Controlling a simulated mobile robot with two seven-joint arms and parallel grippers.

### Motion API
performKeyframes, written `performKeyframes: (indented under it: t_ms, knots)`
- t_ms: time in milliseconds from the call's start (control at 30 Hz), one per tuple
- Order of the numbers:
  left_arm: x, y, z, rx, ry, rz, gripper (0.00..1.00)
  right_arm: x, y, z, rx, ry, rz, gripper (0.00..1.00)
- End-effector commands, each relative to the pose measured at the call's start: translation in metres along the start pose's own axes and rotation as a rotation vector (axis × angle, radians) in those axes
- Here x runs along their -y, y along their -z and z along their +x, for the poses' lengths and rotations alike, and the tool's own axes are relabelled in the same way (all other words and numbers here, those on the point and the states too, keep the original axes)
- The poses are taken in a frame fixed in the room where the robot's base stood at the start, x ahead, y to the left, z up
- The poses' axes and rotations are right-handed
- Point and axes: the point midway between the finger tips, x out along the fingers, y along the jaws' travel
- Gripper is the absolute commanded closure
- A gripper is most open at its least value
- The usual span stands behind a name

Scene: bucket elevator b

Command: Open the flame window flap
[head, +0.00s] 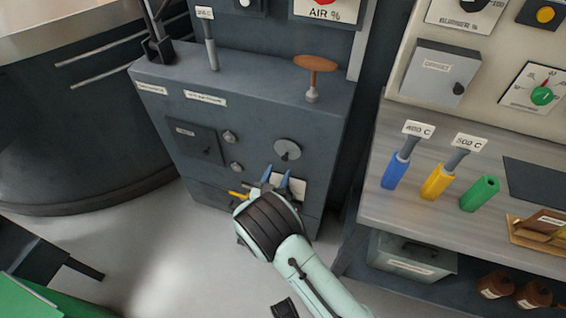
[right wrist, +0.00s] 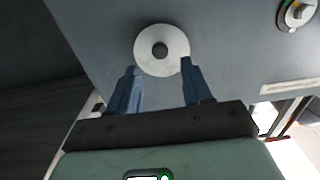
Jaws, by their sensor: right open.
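A round pale-grey disc with a dark central knob, which looks like the flame window flap (head: 287,150), sits on the front of the dark grey cabinet. It also shows large in the right wrist view (right wrist: 148,38). No opening shows behind it. My right gripper (head: 277,174) is open and empty, just below the disc in the head view. In the right wrist view its two blue fingers (right wrist: 159,68) point toward the disc, one at each side of its lower part. I cannot tell whether they touch it. My left gripper is not in view.
The dark grey cabinet (head: 165,90) carries small knobs, a square panel (head: 194,142) and an orange-handled lever (head: 315,65) on top. At the right, a bench (head: 375,150) holds blue, yellow and green handles. Bare floor (head: 150,260) lies left of my right arm.

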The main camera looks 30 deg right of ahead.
Motion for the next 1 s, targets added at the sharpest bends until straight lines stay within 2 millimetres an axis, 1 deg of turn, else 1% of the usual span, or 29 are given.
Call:
performKeyframes:
  t_ms: [33, 100, 200, 300, 433, 700, 767, 800, 833, 867, 1000]
  knots:
    - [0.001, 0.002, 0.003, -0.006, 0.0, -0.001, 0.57, -0.001, -0.001, 0.011, -0.002, -0.004, 0.002, 0.51]
    - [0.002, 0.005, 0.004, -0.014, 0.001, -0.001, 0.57, 0.0, -0.001, 0.024, -0.002, -0.002, 0.003, 0.51]
    - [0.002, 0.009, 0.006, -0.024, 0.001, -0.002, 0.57, 0.0, -0.001, 0.038, -0.001, -0.002, 0.001, 0.51]
    - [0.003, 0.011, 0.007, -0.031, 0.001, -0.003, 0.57, 0.0, -0.001, 0.048, 0.0, 0.0, 0.001, 0.51]
    - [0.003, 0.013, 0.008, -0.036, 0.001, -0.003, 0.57, 0.0, -0.001, 0.054, 0.001, 0.0, 0.0, 0.51]
    - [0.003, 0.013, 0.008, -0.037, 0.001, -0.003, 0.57, 0.0, 0.0, 0.055, 0.001, 0.001, 0.0, 0.51]
    - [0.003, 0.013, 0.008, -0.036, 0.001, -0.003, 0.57, 0.0, -0.001, 0.055, 0.001, 0.001, 0.0, 0.7]
    - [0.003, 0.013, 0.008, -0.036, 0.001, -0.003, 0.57, 0.0, -0.001, 0.054, 0.001, 0.001, 0.0, 0.83]
    - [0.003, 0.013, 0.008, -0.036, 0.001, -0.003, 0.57, 0.0, -0.001, 0.054, 0.001, 0.001, 0.0, 0.93]
    - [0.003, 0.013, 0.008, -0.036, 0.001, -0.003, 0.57, 0.0, -0.001, 0.054, 0.001, 0.001, 0.0, 1.0]
    - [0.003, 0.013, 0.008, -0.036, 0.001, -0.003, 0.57, 0.0, -0.001, 0.054, 0.001, 0.001, 0.0, 1.0]
